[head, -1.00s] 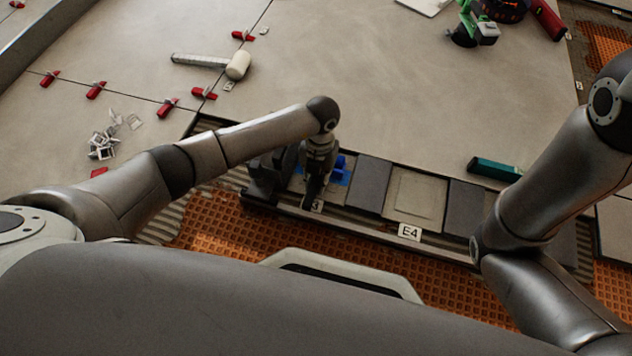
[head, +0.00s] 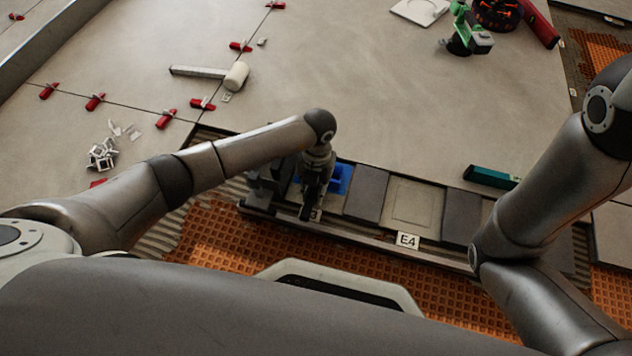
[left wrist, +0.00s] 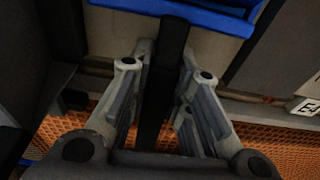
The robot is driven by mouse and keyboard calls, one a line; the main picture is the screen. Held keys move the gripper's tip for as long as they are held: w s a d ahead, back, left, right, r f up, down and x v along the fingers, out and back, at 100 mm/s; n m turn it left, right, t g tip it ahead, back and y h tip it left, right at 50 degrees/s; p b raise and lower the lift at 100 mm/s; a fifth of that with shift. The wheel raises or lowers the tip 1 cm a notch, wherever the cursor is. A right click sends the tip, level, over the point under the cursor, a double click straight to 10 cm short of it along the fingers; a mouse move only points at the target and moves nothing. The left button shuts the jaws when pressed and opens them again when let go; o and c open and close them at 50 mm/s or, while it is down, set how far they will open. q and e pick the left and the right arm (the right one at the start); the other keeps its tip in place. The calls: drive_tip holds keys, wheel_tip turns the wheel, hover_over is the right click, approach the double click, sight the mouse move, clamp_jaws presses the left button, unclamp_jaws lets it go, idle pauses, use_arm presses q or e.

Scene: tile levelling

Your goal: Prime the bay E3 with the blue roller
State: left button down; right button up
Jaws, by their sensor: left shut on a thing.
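My left gripper (head: 312,200) is low over the bay whose label (head: 316,215) shows only a "3", the rest being hidden by the gripper. In the left wrist view, the gripper (left wrist: 160,85) is shut on the black handle of the blue roller (left wrist: 205,14). The blue part lies just beyond the fingertips. In the head view the blue roller (head: 341,180) shows to the right of the gripper, over the bay, partly hidden. I cannot tell whether it touches the bay's surface. My right arm is at the right, but its gripper is out of view.
Bay E4 (head: 412,205), with its label (head: 408,240), lies to the right between dark grey slabs (head: 366,193). A teal-handled tool (head: 490,178) lies behind it. A white-headed mallet (head: 235,75), red clips (head: 166,118) and loose spacers (head: 102,155) lie on the tiles.

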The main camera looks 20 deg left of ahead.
sight(310, 200)
use_arm(q)
drive_tip(key=shift+s+r, duration=0.1)
drive_tip(key=shift+s, duration=0.35)
drive_tip(key=shift+s+p, duration=0.15)
drive_tip(key=shift+p, duration=0.2)
drive_tip(key=shift+s+p, duration=0.8)
drive_tip(key=shift+s, duration=0.15)
drive_tip(key=shift+s+f, duration=0.2)
drive_tip(key=shift+s, duration=0.15)
drive_tip(key=shift+s, duration=0.1)
